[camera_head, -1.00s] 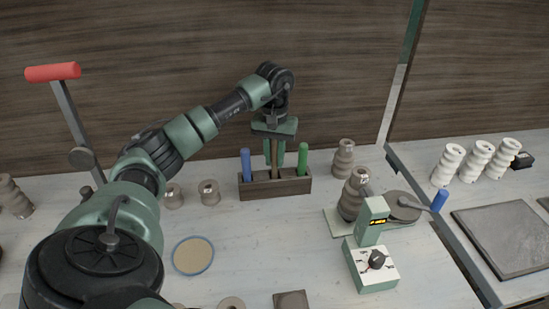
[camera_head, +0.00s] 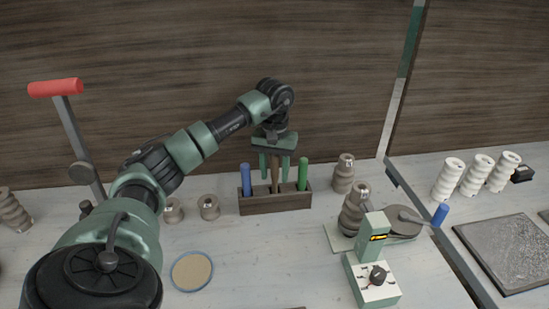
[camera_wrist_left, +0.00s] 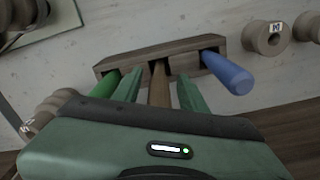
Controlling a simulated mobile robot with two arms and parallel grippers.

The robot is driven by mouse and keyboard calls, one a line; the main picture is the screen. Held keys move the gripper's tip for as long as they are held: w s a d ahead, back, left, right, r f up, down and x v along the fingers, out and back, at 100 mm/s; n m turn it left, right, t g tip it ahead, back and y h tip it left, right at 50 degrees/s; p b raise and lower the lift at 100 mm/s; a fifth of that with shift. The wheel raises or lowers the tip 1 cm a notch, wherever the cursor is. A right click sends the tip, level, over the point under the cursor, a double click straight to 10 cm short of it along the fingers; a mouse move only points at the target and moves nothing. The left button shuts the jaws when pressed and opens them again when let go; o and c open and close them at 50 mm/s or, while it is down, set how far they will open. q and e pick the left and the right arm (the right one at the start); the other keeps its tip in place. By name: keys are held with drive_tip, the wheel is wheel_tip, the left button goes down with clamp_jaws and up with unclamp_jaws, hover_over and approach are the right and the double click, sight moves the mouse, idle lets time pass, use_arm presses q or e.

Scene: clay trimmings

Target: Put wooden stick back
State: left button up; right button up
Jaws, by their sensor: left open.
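The wooden stick (camera_head: 274,178) stands upright in the middle of a dark wooden holder (camera_head: 290,203), between a blue-handled tool (camera_head: 246,178) and a green-handled tool (camera_head: 303,175). My left gripper (camera_head: 275,168) is above the holder and open, one finger on each side of the stick. The left wrist view shows the brown stick (camera_wrist_left: 159,88) in the holder's (camera_wrist_left: 205,43) middle slot, with a visible gap to each green finger. The stick's upper end is hidden by the gripper body. My right gripper is not in view.
Clay spools (camera_head: 209,207) stand left of the holder, and stacked clay pieces (camera_head: 344,173) stand to its right. A green device with a knob (camera_head: 377,277) is at front right. A round blue-rimmed dish (camera_head: 191,271) lies in front.

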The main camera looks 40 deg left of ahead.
use_arm(q)
wheel_tip(320, 180, up, 11)
drive_tip(key=shift+r, duration=0.15)
idle(0.4)
